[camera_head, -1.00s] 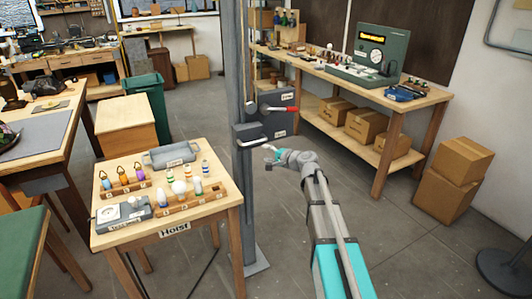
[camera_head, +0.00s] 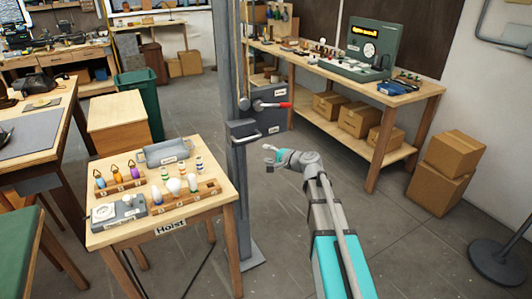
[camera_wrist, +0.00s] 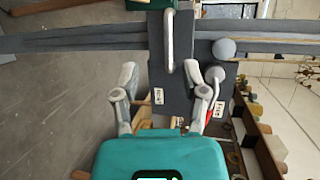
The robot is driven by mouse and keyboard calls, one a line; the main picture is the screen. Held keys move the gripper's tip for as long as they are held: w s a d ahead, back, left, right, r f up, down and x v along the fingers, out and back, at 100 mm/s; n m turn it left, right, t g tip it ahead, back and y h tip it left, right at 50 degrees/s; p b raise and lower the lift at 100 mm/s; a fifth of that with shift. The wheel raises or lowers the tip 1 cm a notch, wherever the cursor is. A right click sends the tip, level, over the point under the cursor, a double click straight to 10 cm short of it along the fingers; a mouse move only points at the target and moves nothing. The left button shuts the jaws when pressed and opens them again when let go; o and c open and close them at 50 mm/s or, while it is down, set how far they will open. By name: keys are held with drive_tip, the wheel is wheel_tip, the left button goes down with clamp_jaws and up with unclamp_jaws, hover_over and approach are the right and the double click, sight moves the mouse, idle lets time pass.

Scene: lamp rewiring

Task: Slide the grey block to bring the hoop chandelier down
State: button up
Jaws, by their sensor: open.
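The grey block (camera_head: 239,130) sits on the tall grey post, with a pale bar handle (camera_head: 260,137) on its front. In the wrist view the block (camera_wrist: 181,82) and its handle (camera_wrist: 170,42) lie ahead, between and beyond the fingers. My gripper (camera_head: 270,155) is open and empty, to the right of the block and a little below its handle in the head view. In the wrist view my gripper (camera_wrist: 170,80) has its two fingers spread apart, with no clear contact on the handle. The hoop chandelier is not in view.
A grey box with a red-handled lever (camera_head: 280,105) is beside the block on the post (camera_head: 240,200). A small table (camera_head: 200,218) labelled Hoist stands left, holding bulbs and a grey tray. A workbench (camera_head: 420,100) stands at the back right.

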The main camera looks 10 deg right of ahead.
drive_tip(key=shift+s+d+r, duration=0.15)
drive_tip(key=shift+s+d, duration=0.05)
drive_tip(key=shift+s, duration=0.45)
drive_tip(key=s+a+f+n+g+h+p, duration=0.1)
drive_tip(key=s+a+f+n+g+h, duration=0.2)
drive_tip(key=s, duration=0.4)
drive_tip(key=s+f+n+g, duration=0.4)
drive_tip(key=s+f, duration=0.2)
drive_tip(key=s+d+f+n+g+h, duration=0.2)
drive_tip(key=s+d+h, duration=0.1)
drive_tip(key=s, duration=0.4)
drive_tip(key=s+d+f+n+g+h+p, duration=0.1)
drive_tip(key=s+d+g+h, duration=0.1)
drive_tip(key=s, duration=0.4)
drive_tip(key=shift+s+d+f+n+g+h, duration=0.4)
drive_tip(key=shift+d+h, duration=0.4)
drive_tip(key=shift+h, duration=0.3)
